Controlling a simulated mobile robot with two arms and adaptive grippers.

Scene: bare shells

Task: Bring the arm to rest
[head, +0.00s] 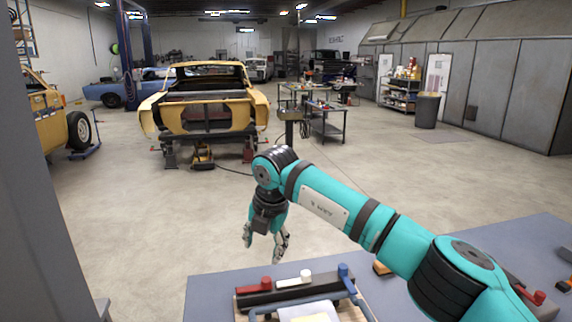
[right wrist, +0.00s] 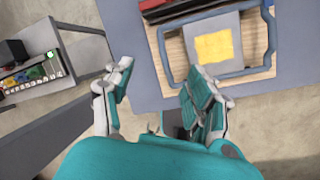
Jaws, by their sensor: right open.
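My right arm, teal with black joints, reaches in from the lower right in the head view. Its gripper (head: 264,249) hangs fingers down near the far edge of the blue-grey table (head: 212,288). The fingers are spread apart with nothing between them. In the right wrist view the open fingers (right wrist: 158,70) show a gap, with the table edge and floor beyond. My left gripper does not show in either view.
A blue-grey handled frame (right wrist: 268,40) surrounds a yellow pad (right wrist: 213,46). A stripped yellow car body (head: 205,105) and workbench (head: 328,122) stand beyond open floor.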

